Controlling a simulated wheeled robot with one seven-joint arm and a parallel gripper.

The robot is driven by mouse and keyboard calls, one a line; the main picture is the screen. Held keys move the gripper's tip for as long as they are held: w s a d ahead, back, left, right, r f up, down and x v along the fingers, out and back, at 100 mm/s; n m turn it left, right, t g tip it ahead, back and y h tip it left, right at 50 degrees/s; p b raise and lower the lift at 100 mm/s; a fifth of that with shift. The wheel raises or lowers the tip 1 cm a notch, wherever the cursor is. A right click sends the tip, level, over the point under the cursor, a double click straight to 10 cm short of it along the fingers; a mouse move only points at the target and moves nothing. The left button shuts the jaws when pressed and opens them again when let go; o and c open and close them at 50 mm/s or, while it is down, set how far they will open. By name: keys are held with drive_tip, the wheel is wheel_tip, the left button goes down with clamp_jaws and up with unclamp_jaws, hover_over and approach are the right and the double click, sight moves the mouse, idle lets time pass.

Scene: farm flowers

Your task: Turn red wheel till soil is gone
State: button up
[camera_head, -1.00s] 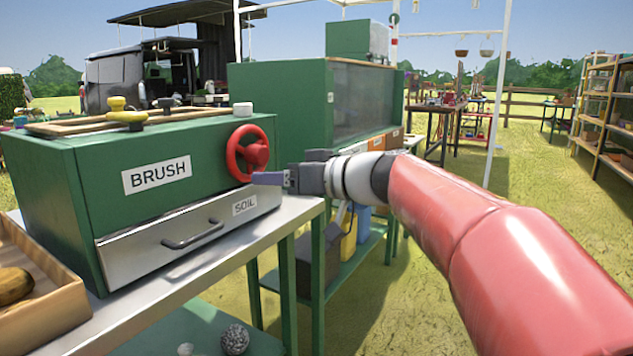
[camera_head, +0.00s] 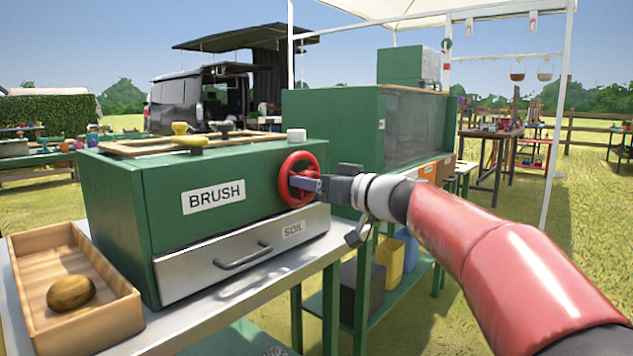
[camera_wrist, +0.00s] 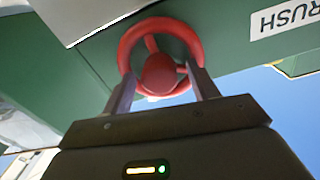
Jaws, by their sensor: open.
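The red wheel (camera_head: 299,180) is on the right end of the front of the green box labelled BRUSH (camera_head: 170,219). It also shows in the wrist view (camera_wrist: 160,28), with its round hub and spokes. My gripper (camera_head: 307,183) is at the wheel from the right. In the wrist view my gripper's fingers (camera_wrist: 160,90) are open, one on each side of the hub, overlapping the lower rim. I cannot tell whether they touch it. The metal drawer labelled SOIL (camera_head: 205,272) is shut below the wheel. A brown potato-like lump (camera_head: 71,292) lies in a wooden tray (camera_head: 115,317) to the left.
The box stands on a metal-topped table (camera_head: 215,320). A larger green cabinet with a clear front (camera_head: 335,120) stands behind on the right. Yellow-handled tools (camera_head: 188,138) and a white knob (camera_head: 296,135) are on the box top. Grass lies open on the right.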

drive_tip(key=c, duration=1)
